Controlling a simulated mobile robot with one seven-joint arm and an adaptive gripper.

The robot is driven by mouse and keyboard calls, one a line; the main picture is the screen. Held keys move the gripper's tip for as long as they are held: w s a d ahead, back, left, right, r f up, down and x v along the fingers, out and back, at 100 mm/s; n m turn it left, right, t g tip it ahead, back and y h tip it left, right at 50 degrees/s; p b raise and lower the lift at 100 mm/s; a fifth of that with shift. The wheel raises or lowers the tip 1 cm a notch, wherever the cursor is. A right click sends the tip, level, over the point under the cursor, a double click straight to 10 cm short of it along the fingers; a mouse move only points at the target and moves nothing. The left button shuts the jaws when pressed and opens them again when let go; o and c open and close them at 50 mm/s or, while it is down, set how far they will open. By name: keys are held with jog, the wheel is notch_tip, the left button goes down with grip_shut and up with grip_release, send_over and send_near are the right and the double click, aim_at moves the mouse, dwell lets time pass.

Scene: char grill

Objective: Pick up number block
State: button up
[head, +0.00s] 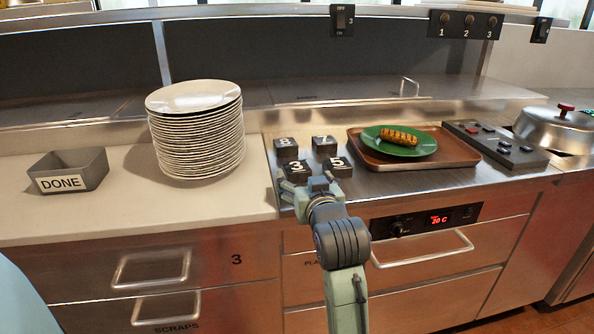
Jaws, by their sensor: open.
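Several small black number blocks stand in a cluster on the steel counter. In the head view, the back left block (286,149) has a digit that I cannot read surely, and the block marked 7 (324,145) is at the back right. The block marked 3 (297,171) is at the front left, and the block marked 5 (338,167) is at the front right. My gripper (309,184) is open, just in front of the front two blocks. It partly overlaps their lower faces, and I cannot tell whether it touches them.
A brown tray (462,157) with a green plate (374,145) and a grilled item stands right of the blocks. A tall stack of white plates (197,130) and a grey DONE bin (90,172) are at left. A control panel (500,146) and a domed lid (552,127) are at right.

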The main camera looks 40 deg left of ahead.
aim_at(299, 171)
jog(key=p+x, duration=0.1)
jog(key=x, duration=0.4)
jog(key=shift+s+a+r+p, duration=0.15)
jog(key=shift+s+r+p, duration=0.1)
jog(key=shift+p, duration=0.15)
jog(key=shift+w+a+f, duration=0.2)
jog(key=shift+w+a, duration=0.05)
jog(key=shift+w, duration=0.05)
jog(key=c, duration=1.3)
